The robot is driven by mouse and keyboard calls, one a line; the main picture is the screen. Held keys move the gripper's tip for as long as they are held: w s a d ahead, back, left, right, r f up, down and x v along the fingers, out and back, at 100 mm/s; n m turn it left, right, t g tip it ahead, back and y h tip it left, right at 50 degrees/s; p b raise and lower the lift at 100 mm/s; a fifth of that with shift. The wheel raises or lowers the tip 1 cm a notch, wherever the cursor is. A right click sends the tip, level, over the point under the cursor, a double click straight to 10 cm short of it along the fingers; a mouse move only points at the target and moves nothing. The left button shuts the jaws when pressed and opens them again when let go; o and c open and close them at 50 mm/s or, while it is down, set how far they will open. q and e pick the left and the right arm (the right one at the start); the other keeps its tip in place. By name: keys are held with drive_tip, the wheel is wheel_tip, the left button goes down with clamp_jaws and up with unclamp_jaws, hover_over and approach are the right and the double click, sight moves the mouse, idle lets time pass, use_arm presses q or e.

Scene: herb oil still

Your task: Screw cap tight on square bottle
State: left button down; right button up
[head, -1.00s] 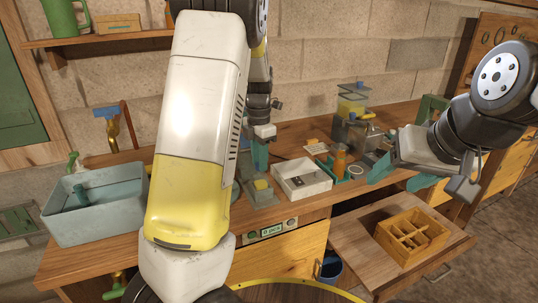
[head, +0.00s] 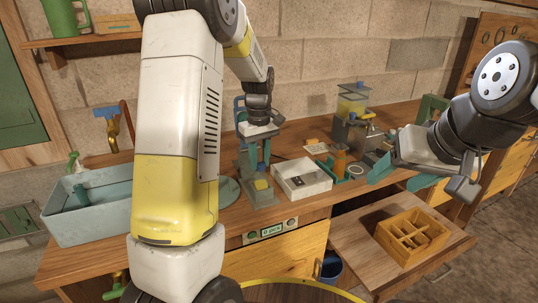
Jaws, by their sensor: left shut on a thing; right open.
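My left gripper (head: 256,160) points down above the bench, just behind a small grey-green stand (head: 262,197) with a yellow block on top (head: 261,184). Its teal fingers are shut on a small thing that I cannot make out. My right gripper (head: 401,176) is open and empty over the right end of the bench. An orange-brown bottle (head: 338,160) stands upright in a teal tray. I cannot tell the square bottle or its cap with certainty at this size.
A white open box (head: 302,191) lies right of the stand. Behind the teal tray stands a grey device with a clear yellow-filled container (head: 352,104). A blue-grey basin (head: 95,230) is at left. A wooden divided crate (head: 412,234) sits on a pulled-out board at lower right.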

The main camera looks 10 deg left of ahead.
sight(260, 164)
use_arm(q)
drive_tip(key=shift+s+m, duration=0.1)
drive_tip(key=shift+m, duration=0.3)
drive_tip(key=c, duration=1.1)
unclamp_jaws()
drive_tip(key=shift+o, duration=0.2)
drive_tip(key=shift+r, duration=3.4)
drive_tip(key=shift+r, duration=0.1)
